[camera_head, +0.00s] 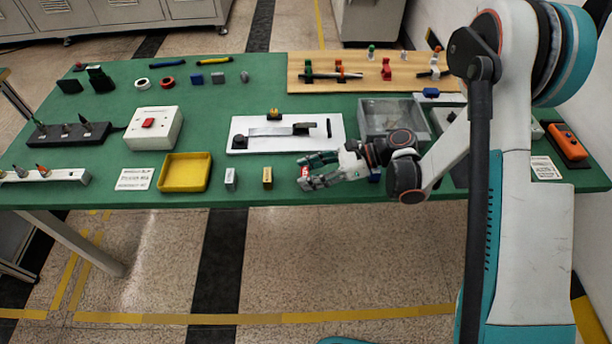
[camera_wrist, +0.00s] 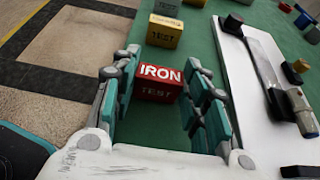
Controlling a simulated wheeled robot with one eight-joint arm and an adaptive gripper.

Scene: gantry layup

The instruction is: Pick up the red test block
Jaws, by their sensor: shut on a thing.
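The red test block (camera_wrist: 157,90) is labelled IRON and TEST in the wrist view. It sits between the two fingers of my gripper (camera_wrist: 160,82), which is shut on it. In the head view my gripper (camera_head: 304,172) is near the front edge of the green table, and a small red part of the block (camera_head: 306,171) shows between the fingers. The fingers hide the rest of it there. I cannot tell whether the block touches the table.
A gold block (camera_head: 267,177) and a grey block (camera_head: 230,179) stand to the left along the front edge of the table (camera_head: 225,95). A yellow tray (camera_head: 184,186) lies farther left. A white plate (camera_head: 240,125) with a metal bar lies behind my gripper, and a clear box (camera_head: 380,128) stands behind right.

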